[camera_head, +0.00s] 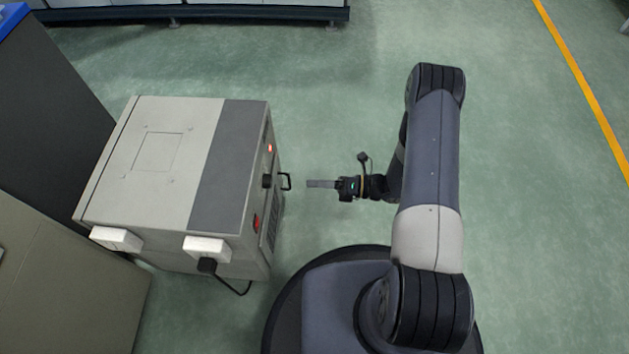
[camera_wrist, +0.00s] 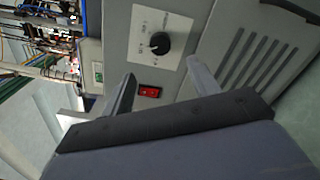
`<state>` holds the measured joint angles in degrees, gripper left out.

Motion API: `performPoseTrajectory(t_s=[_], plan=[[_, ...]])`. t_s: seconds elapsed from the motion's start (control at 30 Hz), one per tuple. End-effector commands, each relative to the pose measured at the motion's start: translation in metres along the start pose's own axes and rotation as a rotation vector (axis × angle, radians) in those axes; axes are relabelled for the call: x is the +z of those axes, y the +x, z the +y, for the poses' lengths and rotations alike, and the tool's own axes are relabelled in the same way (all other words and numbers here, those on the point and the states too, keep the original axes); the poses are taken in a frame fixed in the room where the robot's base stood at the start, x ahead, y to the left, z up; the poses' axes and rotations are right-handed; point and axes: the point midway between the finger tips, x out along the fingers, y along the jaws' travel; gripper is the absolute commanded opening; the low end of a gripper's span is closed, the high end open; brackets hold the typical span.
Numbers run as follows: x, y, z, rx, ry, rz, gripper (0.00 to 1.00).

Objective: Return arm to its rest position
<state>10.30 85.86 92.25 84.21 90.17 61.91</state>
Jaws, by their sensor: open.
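My gripper (camera_head: 321,184) is to the right of a grey and white box-shaped machine (camera_head: 155,165), with its fingers pointing at the machine's front face. Beyond the fingers, that view shows a black knob (camera_wrist: 160,43) on a white plate and a red switch (camera_wrist: 150,90). My arm is bent above my base.
A dark cabinet (camera_head: 55,85) and a beige cabinet (camera_head: 60,270) stand left of the machine. A black cable (camera_head: 236,288) hangs at its near side. A long cabinet (camera_head: 200,13) is at the back. Green floor is open on the right, with a yellow line (camera_head: 585,90).

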Motion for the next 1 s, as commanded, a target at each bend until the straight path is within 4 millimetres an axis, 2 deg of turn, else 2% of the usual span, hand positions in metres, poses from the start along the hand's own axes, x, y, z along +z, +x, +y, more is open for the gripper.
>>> performPoseTrajectory(t_s=[0.17,0.33,0.8,1.0], plan=[[0.000,0.001,0.000,0.000,0.000,0.001,0.57],[-0.001,0.013,-0.001,0.001,0.000,0.003,0.57],[-0.001,0.084,-0.001,0.002,-0.002,0.004,0.57],[0.000,0.104,0.000,0.001,-0.001,0.002,0.57]])
